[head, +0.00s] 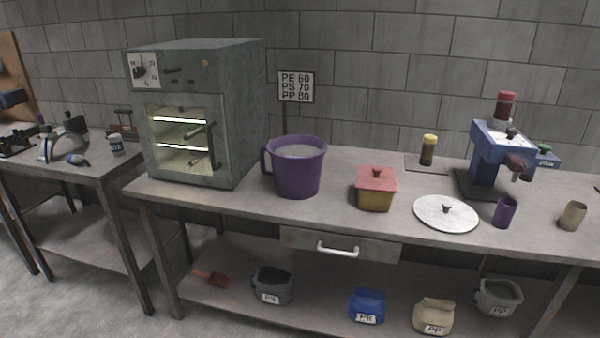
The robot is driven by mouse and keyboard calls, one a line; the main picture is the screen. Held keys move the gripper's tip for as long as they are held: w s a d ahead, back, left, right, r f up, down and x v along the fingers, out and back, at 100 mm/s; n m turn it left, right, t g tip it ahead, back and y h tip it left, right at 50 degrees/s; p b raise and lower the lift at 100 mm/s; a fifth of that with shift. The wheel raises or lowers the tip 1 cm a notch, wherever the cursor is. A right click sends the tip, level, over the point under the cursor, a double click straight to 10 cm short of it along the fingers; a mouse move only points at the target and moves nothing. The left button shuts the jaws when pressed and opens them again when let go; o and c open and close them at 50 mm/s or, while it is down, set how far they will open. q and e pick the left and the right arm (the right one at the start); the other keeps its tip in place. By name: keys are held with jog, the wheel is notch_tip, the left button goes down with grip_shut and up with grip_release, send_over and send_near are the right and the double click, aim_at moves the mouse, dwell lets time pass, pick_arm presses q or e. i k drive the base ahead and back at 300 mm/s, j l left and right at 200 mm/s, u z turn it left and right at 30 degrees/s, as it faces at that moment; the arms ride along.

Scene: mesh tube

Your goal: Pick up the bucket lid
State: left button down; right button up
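A purple bucket (297,175) with a side handle stands open on the same bench to the left and holds something whitish. A yellow box (375,200) with a red knobbed lid (376,177) stands between them. Neither of my grippers shows in the head view.
A purple cup (504,212) and a blue machine (490,150) stand right of the round lid. A grey oven (205,112) stands at the left. The bench top (330,218) is bare in front of the bucket. A drawer (338,247) sits below.

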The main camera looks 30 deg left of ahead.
aim_at(444, 212)
jog(key=i+l+z, duration=0.25)
jog(key=i, duration=0.2)
jog(key=i+z, duration=0.25)
jog(key=i, duration=0.25)
